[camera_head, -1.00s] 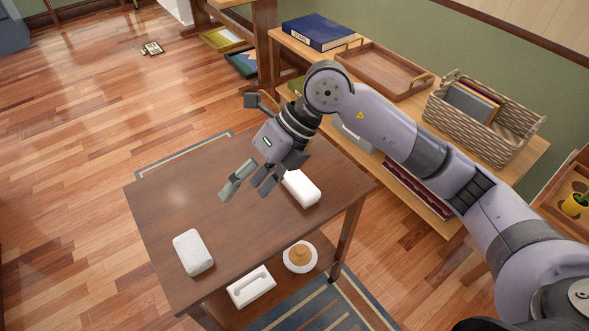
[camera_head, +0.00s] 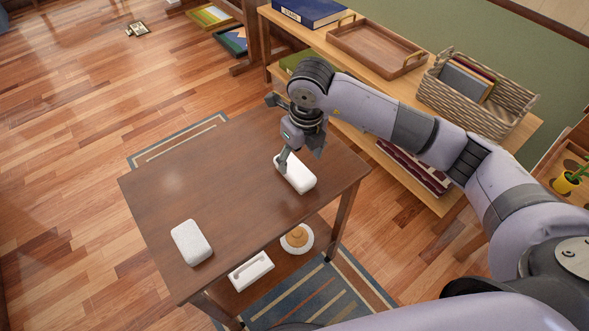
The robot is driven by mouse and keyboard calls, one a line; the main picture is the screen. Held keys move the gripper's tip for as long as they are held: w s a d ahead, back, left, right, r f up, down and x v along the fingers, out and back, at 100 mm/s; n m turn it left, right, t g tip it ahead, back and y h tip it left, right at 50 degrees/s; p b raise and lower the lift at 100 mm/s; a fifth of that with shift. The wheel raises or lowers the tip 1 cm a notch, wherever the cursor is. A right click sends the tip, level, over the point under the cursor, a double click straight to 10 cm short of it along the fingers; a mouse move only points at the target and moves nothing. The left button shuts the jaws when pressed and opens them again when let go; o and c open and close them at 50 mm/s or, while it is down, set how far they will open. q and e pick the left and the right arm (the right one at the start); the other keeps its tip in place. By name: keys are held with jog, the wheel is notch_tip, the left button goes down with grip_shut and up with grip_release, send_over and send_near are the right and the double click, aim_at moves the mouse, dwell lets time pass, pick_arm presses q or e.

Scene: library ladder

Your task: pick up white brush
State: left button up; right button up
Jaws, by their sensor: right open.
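My right gripper (camera_head: 290,160) points down over the far right part of the brown table (camera_head: 235,185). It is open, and its fingers are at the left end of a white block-shaped item (camera_head: 298,178). I cannot tell whether they touch it, and the gripper hides part of that end. A second white block-shaped item (camera_head: 191,243) lies near the table's front left edge. On the lower shelf are a white item with a handle-like bar (camera_head: 250,271) and a round white item with a wooden knob (camera_head: 297,239). I cannot tell for sure which is the white brush. My left gripper is out of view.
Behind the table stands a low wooden shelf with a blue book (camera_head: 310,10), a wooden tray (camera_head: 377,50) and a wicker basket (camera_head: 470,98). A striped rug (camera_head: 325,300) lies under the table.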

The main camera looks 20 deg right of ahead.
aim_at(295, 167)
jog(key=shift+w+a+f+p, duration=0.1)
jog(key=shift+w+f+p, duration=0.1)
jog(key=shift+f, duration=0.8)
jog(key=shift+w+a+f+p, duration=0.1)
jog(key=shift+w+a+f, duration=0.1)
jog(key=shift+f, duration=0.75)
jog(key=shift+w+a+f+p, duration=0.1)
jog(key=shift+w+f, duration=0.1)
jog(key=shift+f, duration=0.8)
jog(key=shift+c, duration=0.2)
jog(key=c, duration=1.2)
